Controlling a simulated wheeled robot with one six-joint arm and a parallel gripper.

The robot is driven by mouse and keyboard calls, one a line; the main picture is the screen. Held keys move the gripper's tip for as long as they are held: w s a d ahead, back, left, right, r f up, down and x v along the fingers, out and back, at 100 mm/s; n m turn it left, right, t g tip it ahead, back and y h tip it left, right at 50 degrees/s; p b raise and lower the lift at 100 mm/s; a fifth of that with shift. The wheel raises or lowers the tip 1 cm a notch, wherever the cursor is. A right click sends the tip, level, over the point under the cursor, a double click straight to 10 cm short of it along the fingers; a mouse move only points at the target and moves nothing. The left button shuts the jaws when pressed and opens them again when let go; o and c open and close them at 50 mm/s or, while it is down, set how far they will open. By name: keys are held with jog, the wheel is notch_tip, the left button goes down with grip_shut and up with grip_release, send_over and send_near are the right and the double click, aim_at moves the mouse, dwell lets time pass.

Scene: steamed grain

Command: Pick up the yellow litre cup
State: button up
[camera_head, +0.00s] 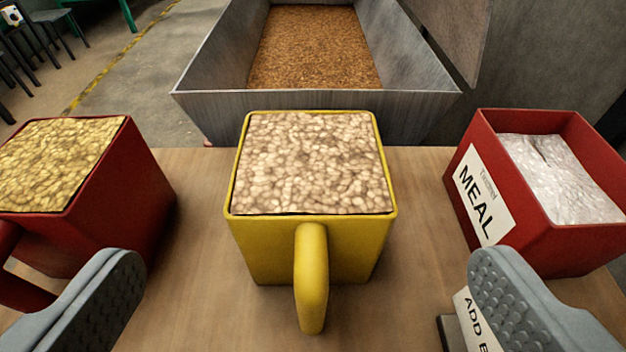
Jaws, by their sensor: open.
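The yellow litre cup (265,240) stands upright on the wooden table, in the middle of the view. It is square and filled to near the rim with pale grain (312,165). Its handle (312,280) points toward me. My gripper (305,275) is open and empty, with one grey finger at the lower left and one at the lower right. The cup and its handle lie between the fingers' lines, and neither finger appears to touch it.
A red cup of yellowish grain (125,205) stands at left, near my left finger. Behind is a grey metal trough (310,105) holding brown grain. Bare wooden table (425,240) shows between the containers.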

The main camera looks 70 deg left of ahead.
jog(key=x, duration=0.5)
jog(key=shift+w+a+f, duration=0.1)
jog(key=shift+a+f, duration=0.1)
jog(key=shift+a, duration=0.1)
jog(key=x, duration=0.2)
jog(key=f+x, duration=0.1)
jog(key=x, duration=0.2)
jog(key=shift+c, duration=0.2)
jog(key=c, duration=1.5)
notch_tip(320, 180, up, 10)
send_over(309, 256)
jog(key=w+a, duration=0.2)
jog(key=a, duration=0.2)
jog(key=shift+s+a, duration=0.15)
jog(key=shift+s, duration=0.05)
jog(key=shift+a, duration=0.1)
